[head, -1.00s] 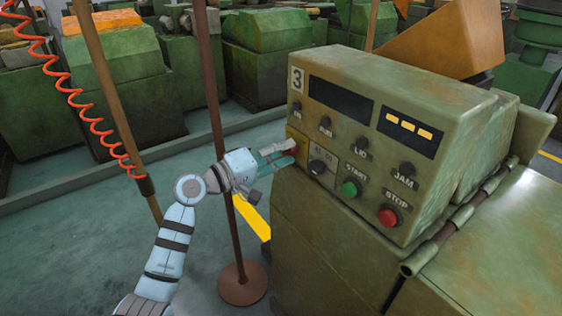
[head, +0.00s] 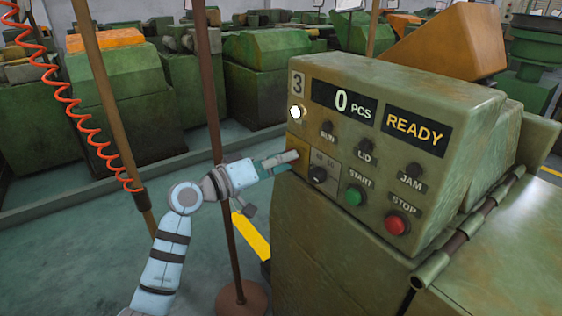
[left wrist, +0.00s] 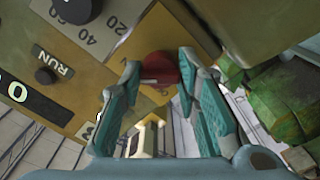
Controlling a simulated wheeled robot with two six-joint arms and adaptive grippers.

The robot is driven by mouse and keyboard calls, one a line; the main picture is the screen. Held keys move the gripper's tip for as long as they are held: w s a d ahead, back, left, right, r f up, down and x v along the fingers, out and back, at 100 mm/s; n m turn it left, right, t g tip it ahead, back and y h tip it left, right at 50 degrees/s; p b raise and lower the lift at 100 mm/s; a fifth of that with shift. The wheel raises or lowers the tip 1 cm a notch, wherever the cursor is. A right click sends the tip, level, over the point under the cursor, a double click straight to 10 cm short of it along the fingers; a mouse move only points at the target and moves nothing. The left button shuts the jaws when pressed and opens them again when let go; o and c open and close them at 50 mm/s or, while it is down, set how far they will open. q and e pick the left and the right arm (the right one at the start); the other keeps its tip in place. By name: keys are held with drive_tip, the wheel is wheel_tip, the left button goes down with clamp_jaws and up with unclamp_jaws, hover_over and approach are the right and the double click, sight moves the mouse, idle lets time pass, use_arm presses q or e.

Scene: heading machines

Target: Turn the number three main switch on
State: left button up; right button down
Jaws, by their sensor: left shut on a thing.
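The machine marked 3 (head: 297,83) stands at the right in the head view. Its main switch is a red knob (left wrist: 160,68) on a yellow plate (head: 297,146) at the panel's left edge. My left gripper (head: 284,160) reaches it from the left and is shut on the knob, one finger on each side in the left wrist view (left wrist: 161,64). In the head view the gripper hides most of the knob. The lamp (head: 296,112) is lit white. The upper display (head: 343,102) reads 0 PCS and the other display (head: 414,127) reads READY. My right gripper is out of view.
A black selector knob (head: 318,175), a green START button (head: 354,196) and a red STOP button (head: 397,222) sit to the right of the switch. A brown post (head: 222,120) stands behind my left arm. A red coiled hose (head: 75,110) hangs at the left.

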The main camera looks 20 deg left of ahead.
use_arm(q)
drive_tip(key=o, duration=1.2)
drive_tip(key=shift+c, duration=0.2)
drive_tip(key=shift+a, duration=0.1)
drive_tip(key=v, duration=1.2)
